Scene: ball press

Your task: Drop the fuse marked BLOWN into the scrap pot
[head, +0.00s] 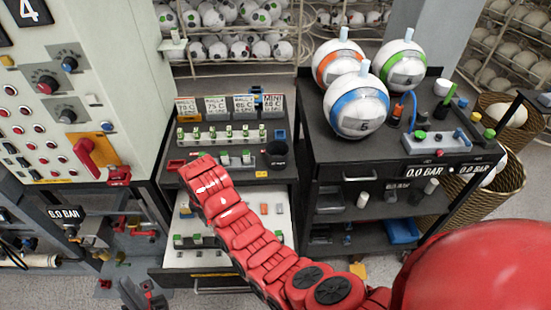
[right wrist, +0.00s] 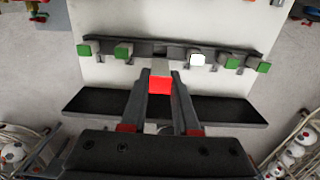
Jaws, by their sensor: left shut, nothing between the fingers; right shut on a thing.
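My right gripper (right wrist: 161,78) is shut on a small fuse (right wrist: 160,85) with a red end and a grey body. No marking on it is readable. In the head view my right arm (head: 235,220) reaches over the open drawer to the dark bench and hides its own gripper. My left gripper (head: 143,294) is low at the left, shut and empty. A round black pot (head: 278,148), perhaps the scrap pot, stands at the right of the bench top. The small label before it is too small to read.
In the right wrist view a dark rack (right wrist: 225,57) holds several green-ended pieces and one white one. Behind the bench top stand price-like cards (head: 245,104). A black cart (head: 315,130) with large balls (head: 358,108) stands right; a control cabinet (head: 60,90) stands left.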

